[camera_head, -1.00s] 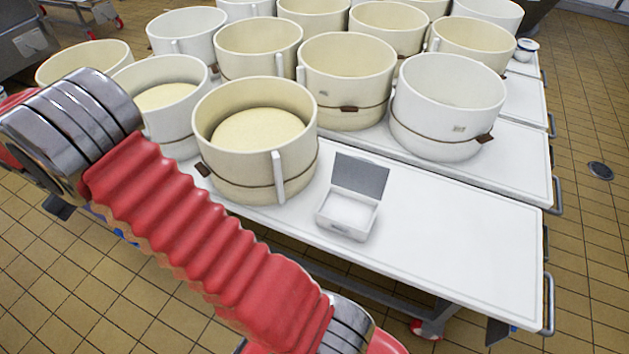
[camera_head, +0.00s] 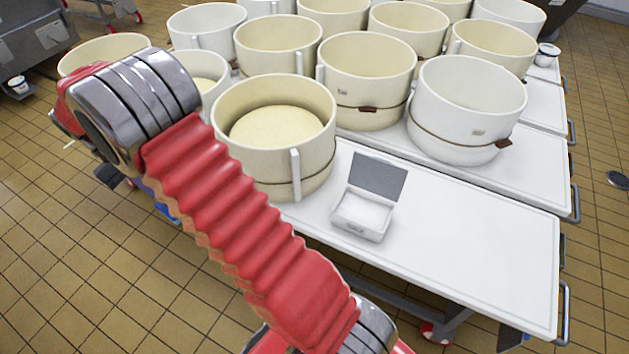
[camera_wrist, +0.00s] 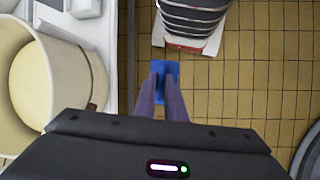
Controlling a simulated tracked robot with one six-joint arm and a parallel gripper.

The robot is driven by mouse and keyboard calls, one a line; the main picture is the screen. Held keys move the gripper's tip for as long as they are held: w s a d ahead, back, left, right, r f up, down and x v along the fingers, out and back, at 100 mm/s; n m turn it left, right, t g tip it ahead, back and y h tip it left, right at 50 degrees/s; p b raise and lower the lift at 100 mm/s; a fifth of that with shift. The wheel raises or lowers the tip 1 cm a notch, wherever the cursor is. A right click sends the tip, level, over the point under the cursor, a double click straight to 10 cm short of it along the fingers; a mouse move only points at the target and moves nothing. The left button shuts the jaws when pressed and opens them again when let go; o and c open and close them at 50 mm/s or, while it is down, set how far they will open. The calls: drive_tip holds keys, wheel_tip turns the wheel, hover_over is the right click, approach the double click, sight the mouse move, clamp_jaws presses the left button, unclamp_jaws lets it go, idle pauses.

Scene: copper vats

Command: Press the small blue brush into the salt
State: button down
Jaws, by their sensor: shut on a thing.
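The small blue brush (camera_wrist: 172,68) is held between the two fingers of my gripper (camera_wrist: 164,82) in the wrist view, above the tiled floor. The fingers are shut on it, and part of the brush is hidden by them. The salt (camera_head: 363,211) lies as a white fill in a small white box (camera_head: 358,233) with its grey lid (camera_head: 379,177) standing open. The box is on the near white table, right of my red arm in the head view. My gripper is apart from the salt, and my arm largely hides it in the head view.
A cream tub (camera_head: 315,150) with pale contents stands left of the box. It or a similar tub (camera_wrist: 85,70) is close left of my gripper in the wrist view. A white tub (camera_head: 465,105) stands behind the box. The table top (camera_head: 480,240) to the right is clear.

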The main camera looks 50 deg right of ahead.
drive_tip(key=shift+d, duration=0.25)
